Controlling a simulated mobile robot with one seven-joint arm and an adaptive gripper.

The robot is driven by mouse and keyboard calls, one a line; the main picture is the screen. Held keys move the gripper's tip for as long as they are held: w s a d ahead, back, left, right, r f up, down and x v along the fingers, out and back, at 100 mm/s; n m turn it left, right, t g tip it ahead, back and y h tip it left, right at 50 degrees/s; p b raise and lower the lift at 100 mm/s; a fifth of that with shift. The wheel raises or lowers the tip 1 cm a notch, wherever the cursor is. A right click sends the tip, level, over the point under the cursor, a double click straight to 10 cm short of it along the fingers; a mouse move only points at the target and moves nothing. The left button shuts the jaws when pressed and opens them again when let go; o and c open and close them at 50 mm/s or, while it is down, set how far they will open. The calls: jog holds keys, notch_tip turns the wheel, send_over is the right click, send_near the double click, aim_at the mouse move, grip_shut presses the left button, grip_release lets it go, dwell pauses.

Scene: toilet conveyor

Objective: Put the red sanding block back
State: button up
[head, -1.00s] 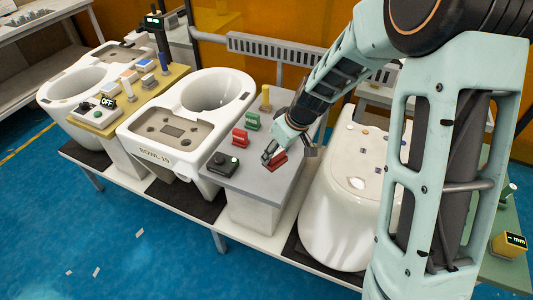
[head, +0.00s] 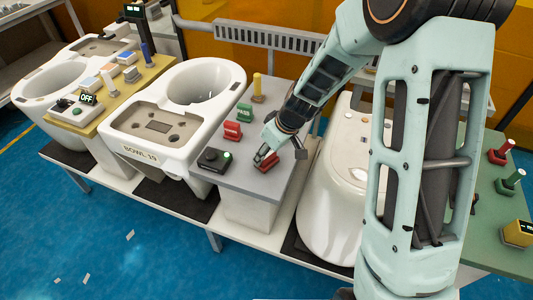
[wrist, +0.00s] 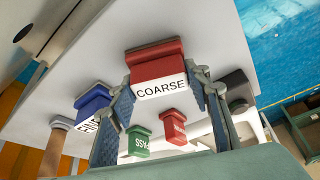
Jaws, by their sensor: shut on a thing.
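The red sanding block (wrist: 157,70), with a white band reading COARSE, is between the fingers of my gripper (wrist: 161,84) in the wrist view. My gripper is shut on it, with one finger against each side. In the head view the red block (head: 270,164) is at the right side of the grey stand top (head: 225,175), partly hidden by my gripper (head: 265,156). The block is at or very close to the grey surface; I cannot tell whether it touches. A blue block (wrist: 93,106) with partly hidden lettering is beside it in the wrist view.
A green PASS block (head: 244,113), a red block (head: 232,131), a yellow post (head: 257,88) and a black button box (head: 214,160) stand on the grey top. White toilet bowls stand left (head: 180,110) and right (head: 335,190) of it.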

jog(key=shift+f+b, duration=0.15)
jog(key=shift+b, duration=0.15)
jog(key=o, duration=1.1)
jog(key=shift+r+p, duration=0.35)
jog(key=shift+p, duration=0.1)
jog(key=v, duration=1.1)
jog(key=shift+s+d+r, duration=0.15)
jog(key=shift+s+r, duration=0.05)
jog(key=shift+r, duration=0.1)
